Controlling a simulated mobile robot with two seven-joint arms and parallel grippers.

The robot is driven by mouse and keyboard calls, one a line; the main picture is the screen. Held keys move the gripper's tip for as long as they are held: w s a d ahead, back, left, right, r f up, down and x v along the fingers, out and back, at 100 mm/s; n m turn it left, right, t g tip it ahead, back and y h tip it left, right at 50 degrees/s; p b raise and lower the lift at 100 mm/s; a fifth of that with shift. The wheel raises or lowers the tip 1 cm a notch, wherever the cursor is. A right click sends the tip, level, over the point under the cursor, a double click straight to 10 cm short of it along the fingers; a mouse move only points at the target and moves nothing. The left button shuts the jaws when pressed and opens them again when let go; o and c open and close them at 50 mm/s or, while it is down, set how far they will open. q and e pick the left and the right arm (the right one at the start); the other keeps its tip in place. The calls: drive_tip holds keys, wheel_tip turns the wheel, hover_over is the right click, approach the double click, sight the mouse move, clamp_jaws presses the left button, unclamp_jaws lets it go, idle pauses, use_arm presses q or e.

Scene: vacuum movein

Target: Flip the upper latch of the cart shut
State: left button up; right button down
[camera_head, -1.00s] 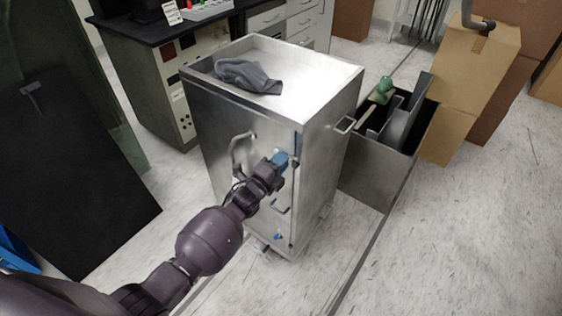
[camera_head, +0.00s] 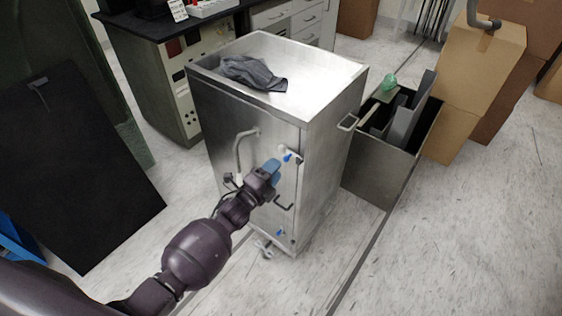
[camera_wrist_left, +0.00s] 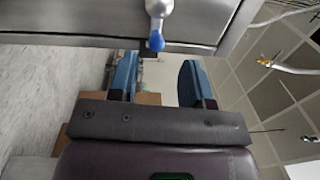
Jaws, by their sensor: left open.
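The metal cart (camera_head: 245,115) stands upright in the middle of the head view with its door side toward my left arm. Its upper latch (camera_head: 287,157) is a small silver lever with a blue tip, near the door's upper right edge. In the left wrist view the latch (camera_wrist_left: 157,15) hangs at the top with its blue tip toward the gap between my fingers. My left gripper (camera_head: 271,168) is open and empty, just left of and below the latch. Its two blue fingers (camera_wrist_left: 156,80) show apart, with no contact on the latch visible. My right gripper is not in view.
A lower latch (camera_head: 281,233) and a curved handle (camera_head: 238,155) are on the same door. A grey cloth (camera_head: 252,73) lies on the cart top. An open bin (camera_head: 372,170) and cardboard boxes (camera_head: 480,60) stand at right, a dark panel (camera_head: 75,165) at left. Front right floor is clear.

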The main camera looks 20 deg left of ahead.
use_arm(q)
drive_tip(key=v, duration=0.5)
drive_tip(key=shift+a, duration=0.1)
idle(0.3)
